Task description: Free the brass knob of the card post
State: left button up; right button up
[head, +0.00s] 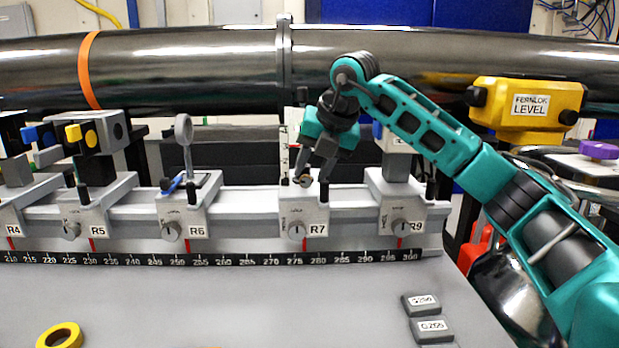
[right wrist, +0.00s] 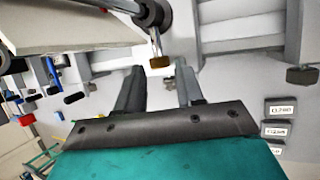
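The card post rides on the rail carrier labelled R7 (head: 302,212). A narrow strip of its pale card (head: 284,152) shows in the head view; in the right wrist view a pale plate (right wrist: 80,28) that looks like the card fills the upper left. The small brass knob (right wrist: 158,60) shows in the right wrist view beside a dark round collar. My right gripper (head: 312,178) points down over the R7 carrier. Its two fingers (right wrist: 158,82) are apart and empty, with the knob just beyond the gap between their tips. I cannot tell whether they touch it. My left gripper is out of view.
Carriers R6 (head: 190,215) with a ring holder and R9 (head: 402,210) stand on either side along the rail. A large dark pipe (head: 200,65) runs behind.

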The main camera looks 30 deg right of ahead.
jog(key=shift+x, duration=0.9)
grip_shut()
